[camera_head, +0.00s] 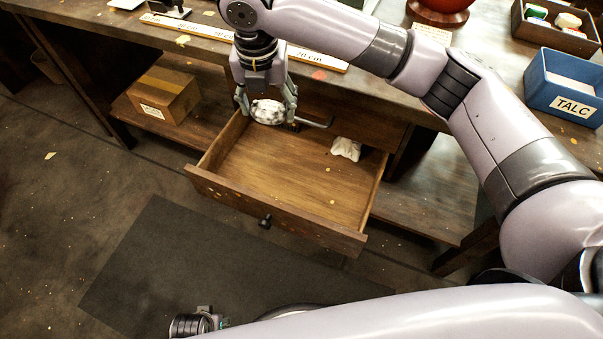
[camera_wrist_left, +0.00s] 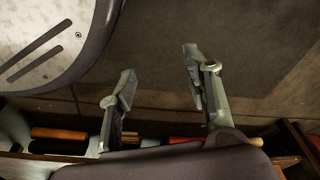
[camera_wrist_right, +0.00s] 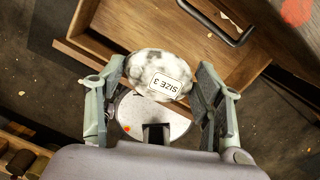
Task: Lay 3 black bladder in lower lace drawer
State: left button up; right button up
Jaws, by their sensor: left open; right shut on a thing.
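A white and black mottled bladder (camera_wrist_right: 158,76) with a "SIZE 3" label is held between the fingers of my right gripper (camera_head: 267,106). In the head view the bladder (camera_head: 267,112) is at the back left corner of the open lower drawer (camera_head: 290,175). From these views I cannot tell its height above the drawer. A crumpled white piece (camera_head: 346,149) lies in the drawer's back right corner. My left gripper (camera_wrist_left: 155,78) is open and empty over the floor. In the head view only part of it shows at the bottom edge.
A dark bar handle (camera_head: 314,123) juts out just right of my right gripper. A cardboard box (camera_head: 164,94) is on the shelf to the left. The blue TALC box (camera_head: 564,86) and a dark tray (camera_head: 556,25) stand on the bench. Most of the drawer floor is bare.

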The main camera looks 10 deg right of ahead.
aim_at(252, 106)
jog(key=a+f+n+b, duration=0.1)
jog(key=n, duration=0.1)
jog(key=w+a+f+n+b, duration=0.1)
jog(key=n, duration=0.1)
jog(key=a+f+n+b, duration=0.1)
jog(key=shift+w+f+n+y, duration=0.25)
jog(key=shift+f+n+y, duration=0.05)
jog(key=shift+n+y, duration=0.1)
jog(key=shift+n, duration=0.8)
jog(key=f+b, duration=0.1)
jog(key=f, duration=0.4)
jog(key=f+b, duration=0.1)
jog(key=f, duration=0.4)
jog(key=f+b, duration=0.1)
jog(key=f, duration=0.4)
jog(key=shift+w+a+f+b, duration=0.1)
jog(key=shift+a+f+b, duration=0.1)
jog(key=shift+a+b, duration=0.15)
pick_arm(q)
jog(key=w+r+t, duration=0.1)
jog(key=w+r, duration=0.3)
jog(key=r, duration=0.8)
jog(key=shift+d+r+b, duration=0.2)
jog(key=shift+r+b, duration=0.1)
jog(key=shift+b, duration=0.15)
pick_arm(e)
jog(key=shift+f, duration=2.45)
